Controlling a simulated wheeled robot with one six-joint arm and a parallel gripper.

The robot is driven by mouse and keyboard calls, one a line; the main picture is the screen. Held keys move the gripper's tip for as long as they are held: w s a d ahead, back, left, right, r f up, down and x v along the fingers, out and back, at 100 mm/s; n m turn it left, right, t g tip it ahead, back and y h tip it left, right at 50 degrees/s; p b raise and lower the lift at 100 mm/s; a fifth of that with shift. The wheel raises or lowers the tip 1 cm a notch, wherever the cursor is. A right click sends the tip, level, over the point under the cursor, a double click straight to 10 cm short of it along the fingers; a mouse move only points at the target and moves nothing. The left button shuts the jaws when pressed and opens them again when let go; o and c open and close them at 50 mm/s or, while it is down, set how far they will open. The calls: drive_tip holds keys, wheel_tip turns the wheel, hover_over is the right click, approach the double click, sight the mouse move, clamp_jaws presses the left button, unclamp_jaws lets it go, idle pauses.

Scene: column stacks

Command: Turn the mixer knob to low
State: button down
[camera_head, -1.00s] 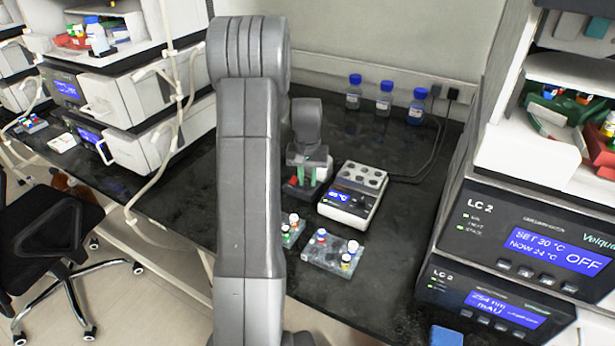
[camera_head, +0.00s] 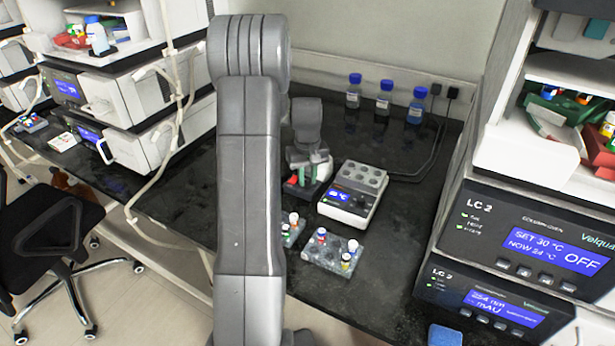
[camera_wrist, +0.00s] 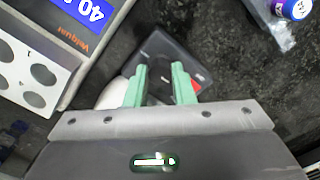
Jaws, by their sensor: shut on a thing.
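The mixer (camera_head: 293,190) is a small dark box with a red part on the bench, just left of the heating block. In the wrist view the mixer (camera_wrist: 172,52) lies under my fingers, with a pale round part at its left and the red part at its right. My gripper (camera_wrist: 161,78) points down at it, its two green fingers shut on a dark knob (camera_wrist: 163,88), mostly hidden between them. My gripper also shows in the head view (camera_head: 307,174), partly behind my arm. The knob's marks and setting cannot be read.
A white heating block (camera_head: 352,195) with a blue display stands close right of the mixer. Vial racks (camera_head: 330,255) sit in front. Several blue-capped bottles (camera_head: 384,98) stand at the back. LC instruments (camera_head: 530,240) are at the right. Bare bench lies right of the block.

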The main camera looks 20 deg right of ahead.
sight(307, 180)
drive_tip(key=c, duration=1.2)
unclamp_jaws()
drive_tip(key=shift+c, duration=0.2)
wheel_tip(307, 180, up, 14)
drive_tip(key=shift+f, duration=0.15)
wheel_tip(307, 180, down, 14)
drive_tip(key=shift+r, duration=0.1)
